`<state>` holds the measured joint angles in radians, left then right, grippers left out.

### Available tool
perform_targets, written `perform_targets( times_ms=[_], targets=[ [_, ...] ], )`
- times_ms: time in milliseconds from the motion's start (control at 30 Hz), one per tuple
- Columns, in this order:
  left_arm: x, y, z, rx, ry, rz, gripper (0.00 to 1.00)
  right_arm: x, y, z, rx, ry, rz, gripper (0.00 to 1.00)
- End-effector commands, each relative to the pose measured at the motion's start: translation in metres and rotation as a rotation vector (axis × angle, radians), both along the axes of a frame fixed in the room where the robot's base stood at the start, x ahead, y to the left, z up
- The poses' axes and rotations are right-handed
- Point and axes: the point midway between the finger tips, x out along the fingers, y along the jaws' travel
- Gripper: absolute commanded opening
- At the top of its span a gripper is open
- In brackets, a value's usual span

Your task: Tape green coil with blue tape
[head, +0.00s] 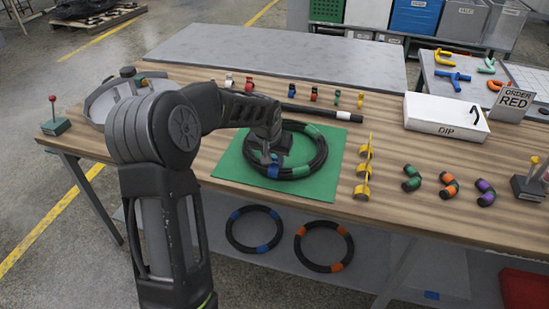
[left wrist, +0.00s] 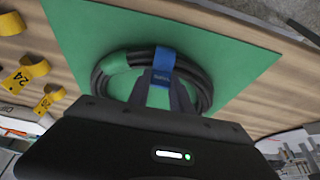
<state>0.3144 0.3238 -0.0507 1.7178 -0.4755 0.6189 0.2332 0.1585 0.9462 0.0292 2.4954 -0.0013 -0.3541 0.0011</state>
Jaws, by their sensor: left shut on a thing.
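The green coil, a black hose coil (head: 322,152) with green bands, lies flat on a green mat (head: 231,162) on the wooden table. The coil (left wrist: 206,90) also shows in the left wrist view. My left gripper (head: 268,157) is over the coil's near-left side, shut on a piece of blue tape (head: 273,171). In the left wrist view the blue tape (left wrist: 163,64) is at the fingertips and lies across the coil's black hose, next to a green band. Its underside is hidden. My right gripper is in neither view.
Small coloured rolls (head: 314,93) stand in a row behind the mat, near a black tube (head: 320,112). Yellow numbered tags (head: 364,170) stand right of the mat. A white box (head: 445,118) is further right. Blue-banded (head: 231,232) and orange-banded coils (head: 323,268) are below the table's front edge.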

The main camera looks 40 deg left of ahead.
Motion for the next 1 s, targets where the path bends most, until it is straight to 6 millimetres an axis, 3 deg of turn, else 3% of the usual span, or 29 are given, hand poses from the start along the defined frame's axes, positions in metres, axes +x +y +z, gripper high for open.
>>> perform_targets(
  times_ms=[933,967,1000],
  targets=[
    [-0.003,-0.002,-0.018,-0.005,0.013,0.000,0.00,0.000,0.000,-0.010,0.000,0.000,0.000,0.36],
    [-0.003,-0.001,-0.018,-0.005,0.013,0.000,0.27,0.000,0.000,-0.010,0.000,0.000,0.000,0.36],
    [-0.003,-0.001,-0.018,-0.005,0.014,0.001,0.31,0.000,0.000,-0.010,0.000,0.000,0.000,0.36]
  ],
)
